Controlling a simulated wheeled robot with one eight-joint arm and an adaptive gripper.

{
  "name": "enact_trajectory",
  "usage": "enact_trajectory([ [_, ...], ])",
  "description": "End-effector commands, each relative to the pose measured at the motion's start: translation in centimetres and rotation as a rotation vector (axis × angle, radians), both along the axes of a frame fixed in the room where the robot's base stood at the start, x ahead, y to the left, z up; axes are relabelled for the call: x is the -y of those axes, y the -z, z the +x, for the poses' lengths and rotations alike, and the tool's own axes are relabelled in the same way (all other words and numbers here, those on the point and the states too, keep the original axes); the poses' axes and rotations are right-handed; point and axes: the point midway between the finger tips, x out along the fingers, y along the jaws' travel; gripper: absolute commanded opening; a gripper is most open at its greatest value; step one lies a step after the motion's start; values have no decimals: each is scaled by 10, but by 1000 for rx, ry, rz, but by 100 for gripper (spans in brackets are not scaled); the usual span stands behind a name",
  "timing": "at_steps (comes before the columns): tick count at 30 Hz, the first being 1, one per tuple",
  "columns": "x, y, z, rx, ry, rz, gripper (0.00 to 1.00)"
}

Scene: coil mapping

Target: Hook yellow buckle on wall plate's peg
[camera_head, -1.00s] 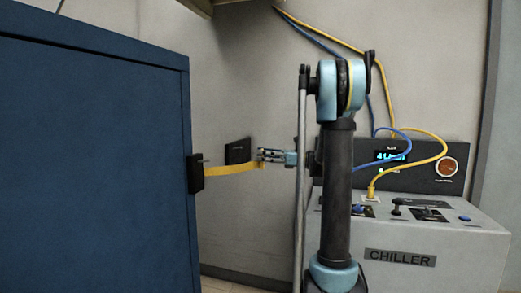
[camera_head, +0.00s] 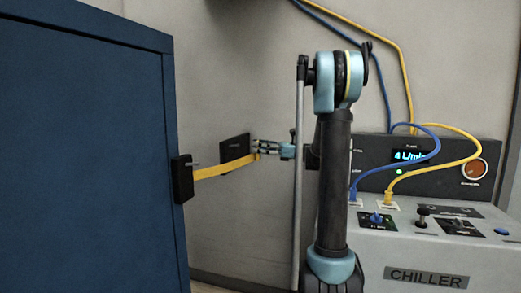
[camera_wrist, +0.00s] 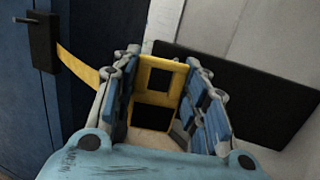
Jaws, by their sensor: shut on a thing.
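The yellow buckle (camera_wrist: 155,98), a frame with a square opening, sits between the fingers of my gripper (camera_wrist: 162,64) in the wrist view. My gripper is shut on it. A yellow strap (camera_head: 222,168) runs from the buckle to a black block (camera_head: 182,178) on the blue cabinet. The dark wall plate (camera_head: 235,146) is on the wall behind the strap, just left of my gripper (camera_head: 256,147) in the head view. The plate also fills the right of the wrist view (camera_wrist: 255,85). I cannot make out its peg; the buckle and fingers cover part of the plate.
The blue cabinet (camera_head: 80,150) takes up the left side. The grey chiller (camera_head: 430,250) with its control panel, blue hose (camera_head: 405,163) and yellow hose (camera_head: 435,173) stands at the right. Bare wall (camera_head: 235,215) lies below the plate.

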Motion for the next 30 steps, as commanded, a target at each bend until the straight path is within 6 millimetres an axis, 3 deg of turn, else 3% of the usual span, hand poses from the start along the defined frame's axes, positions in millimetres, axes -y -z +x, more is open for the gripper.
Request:
enact_trajectory([
  [30, -49, 0, 21, 0, 5, 0, 17],
])
